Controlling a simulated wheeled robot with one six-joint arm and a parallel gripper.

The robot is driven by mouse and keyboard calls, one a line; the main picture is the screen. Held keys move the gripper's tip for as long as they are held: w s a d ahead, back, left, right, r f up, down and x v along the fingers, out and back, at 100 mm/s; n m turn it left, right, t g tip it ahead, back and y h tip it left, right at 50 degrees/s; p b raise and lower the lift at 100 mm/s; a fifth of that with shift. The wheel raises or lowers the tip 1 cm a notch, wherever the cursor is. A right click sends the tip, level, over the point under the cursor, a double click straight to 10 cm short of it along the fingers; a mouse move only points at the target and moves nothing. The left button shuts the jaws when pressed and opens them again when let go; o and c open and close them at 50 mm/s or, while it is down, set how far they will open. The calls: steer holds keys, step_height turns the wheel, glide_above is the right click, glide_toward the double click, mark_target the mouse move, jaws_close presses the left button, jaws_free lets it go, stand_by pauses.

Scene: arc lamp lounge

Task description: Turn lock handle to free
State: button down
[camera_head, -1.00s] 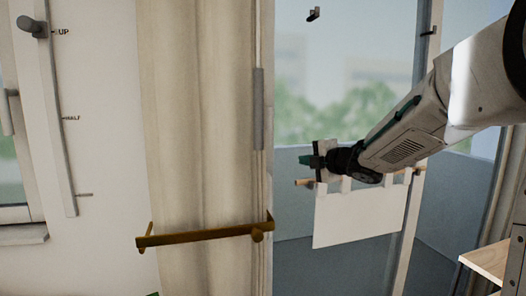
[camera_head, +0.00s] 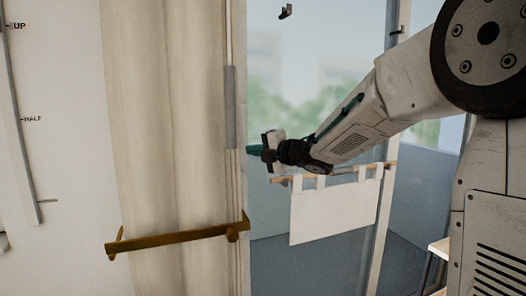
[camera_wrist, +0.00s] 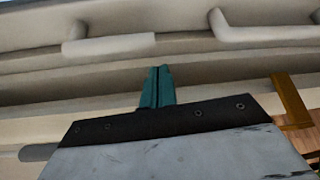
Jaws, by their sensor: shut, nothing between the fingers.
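No part in the head view is marked as the lock handle. A grey upright bar (camera_head: 230,107) lies along the frame edge beside the curtain. In the wrist view, a pale L-shaped lever (camera_wrist: 108,45) shows at upper left and a second pale lever (camera_wrist: 225,30) at upper right; I cannot tell which is the lock. My gripper (camera_head: 252,149) is shut and empty, its teal fingertips just right of and below the bar in the picture. Its closed fingers (camera_wrist: 157,88) show below and between the levers. I see no contact.
A beige curtain (camera_head: 165,120) hangs at left with a brass holdback (camera_head: 180,236) across it. A white cloth (camera_head: 333,213) hangs from a wooden rod (camera_head: 284,181) below my arm. A wall track with UP and HALF labels (camera_head: 25,150) stands at far left.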

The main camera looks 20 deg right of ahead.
mark_target(240, 124)
steer(key=x, duration=0.5)
steer(key=shift+w+a, duration=0.15)
steer(key=shift+w, duration=0.2)
